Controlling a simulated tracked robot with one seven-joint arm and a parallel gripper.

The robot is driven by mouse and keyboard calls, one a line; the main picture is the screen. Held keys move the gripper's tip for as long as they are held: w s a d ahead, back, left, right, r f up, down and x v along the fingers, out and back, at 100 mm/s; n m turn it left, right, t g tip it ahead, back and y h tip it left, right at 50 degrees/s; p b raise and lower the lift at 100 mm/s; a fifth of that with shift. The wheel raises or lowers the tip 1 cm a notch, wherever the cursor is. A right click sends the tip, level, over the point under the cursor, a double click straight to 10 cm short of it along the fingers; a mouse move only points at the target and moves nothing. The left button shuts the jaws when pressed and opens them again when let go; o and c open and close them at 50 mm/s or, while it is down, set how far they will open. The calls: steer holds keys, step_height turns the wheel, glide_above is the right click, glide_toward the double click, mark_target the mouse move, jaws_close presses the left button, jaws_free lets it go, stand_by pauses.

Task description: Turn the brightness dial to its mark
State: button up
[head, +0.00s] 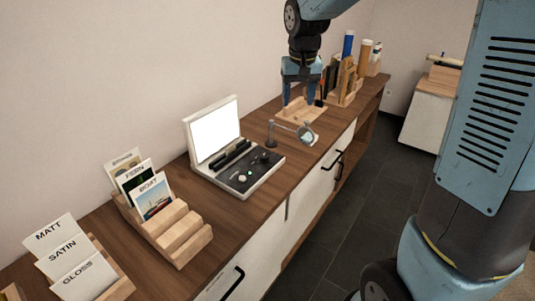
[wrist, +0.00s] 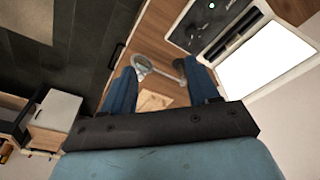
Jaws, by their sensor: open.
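A control box (head: 221,181) with a white lit screen (head: 215,132) stands on the wooden counter. Its dark panel carries a small pale round dial (head: 242,178), a green light (head: 250,172) and a dark knob (head: 264,157). I cannot tell which is the brightness dial, and no mark is readable. The box's panel (wrist: 188,35) and screen (wrist: 264,58) also show at the upper right in the wrist view. My gripper (head: 298,102) is open and empty, beyond the box and above a wooden holder, apart from the dials. Its fingers (wrist: 160,88) point toward the counter.
A magnifier on a stand (head: 306,133) stands between the box and my gripper. Card racks (head: 180,234) stand left of the box. Upright tubes and books (head: 347,75) stand at the back. The counter's front strip is clear.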

steer(key=g, duration=0.2)
glide_toward(264, 156)
step_height(264, 156, down, 9)
steer(key=shift+s+d+r, duration=0.1)
steer(key=shift+c, duration=0.3)
